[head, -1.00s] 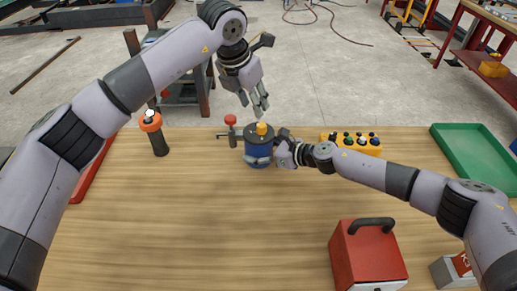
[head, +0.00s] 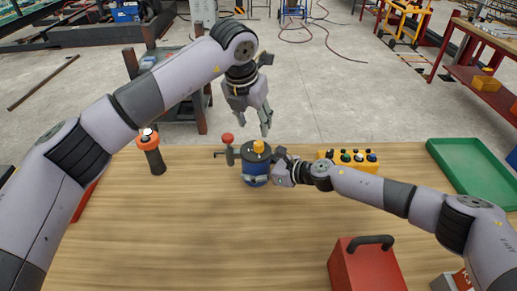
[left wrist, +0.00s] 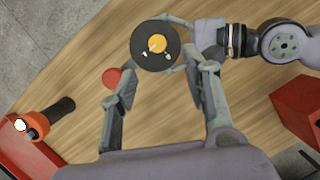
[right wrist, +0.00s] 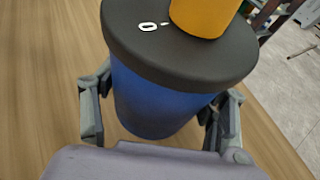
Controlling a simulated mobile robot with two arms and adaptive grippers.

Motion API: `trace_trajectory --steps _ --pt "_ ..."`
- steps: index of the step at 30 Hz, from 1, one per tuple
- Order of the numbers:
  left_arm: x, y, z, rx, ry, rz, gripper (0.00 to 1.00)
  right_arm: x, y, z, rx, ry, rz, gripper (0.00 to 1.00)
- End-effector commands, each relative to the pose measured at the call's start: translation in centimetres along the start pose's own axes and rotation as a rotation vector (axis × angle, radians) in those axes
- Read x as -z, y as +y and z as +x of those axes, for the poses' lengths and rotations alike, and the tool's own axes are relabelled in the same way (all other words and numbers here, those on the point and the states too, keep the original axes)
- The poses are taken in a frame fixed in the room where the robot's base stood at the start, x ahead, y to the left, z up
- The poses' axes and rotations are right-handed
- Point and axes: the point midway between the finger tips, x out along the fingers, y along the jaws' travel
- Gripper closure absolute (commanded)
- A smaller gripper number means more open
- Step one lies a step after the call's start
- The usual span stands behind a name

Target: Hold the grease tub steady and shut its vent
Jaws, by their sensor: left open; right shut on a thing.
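The grease tub (head: 256,174) is blue with a dark lid and stands upright near the far edge of the bench. A yellow vent knob (head: 259,147) rises from its lid; small white marks on the lid show in the left wrist view (left wrist: 157,44). My right gripper (head: 272,176) is shut on the tub's body from the right; in the right wrist view its fingers (right wrist: 160,115) lie on both sides of the blue wall. My left gripper (head: 265,128) is open and empty, pointing down above and just beyond the tub. Its fingers (left wrist: 155,82) are apart in the left wrist view.
A red-topped clamp (head: 228,146) stands just left of the tub. An orange-and-black torch (head: 151,150) stands farther left. A yellow button box (head: 347,160), green tray (head: 475,170) and red box (head: 365,268) are to the right. The bench's (head: 190,225) middle front is clear.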

Motion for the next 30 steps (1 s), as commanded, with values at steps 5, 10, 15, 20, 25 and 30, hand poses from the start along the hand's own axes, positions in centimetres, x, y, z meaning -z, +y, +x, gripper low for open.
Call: trace_trajectory --steps 5,10,15,20,25,30 --pt "-0.5 -1.8 -0.3 -0.110 0.016 -0.321 0.56 0.0 0.0 0.0 -0.001 -0.001 0.000 0.89" --pt "-0.8 -3.0 -0.9 -0.222 -0.016 -0.634 0.56 0.0 0.0 0.0 0.000 0.000 0.000 0.89" --pt "-1.1 -3.8 -1.5 -0.298 -0.069 -0.857 0.56 0.0 0.0 0.0 0.000 0.000 0.001 0.89" --pt "-1.1 -4.0 -1.7 -0.331 -0.098 -0.960 0.56 0.0 0.0 0.0 0.000 0.000 0.001 0.89" --pt "-1.0 -3.6 -0.3 -0.337 -0.104 -0.983 0.56 0.0 0.0 0.0 0.000 -0.001 0.001 0.89" --pt "-0.7 -2.5 2.8 -0.338 -0.100 -0.981 0.56 0.0 0.0 0.0 0.000 -0.001 0.001 0.89"
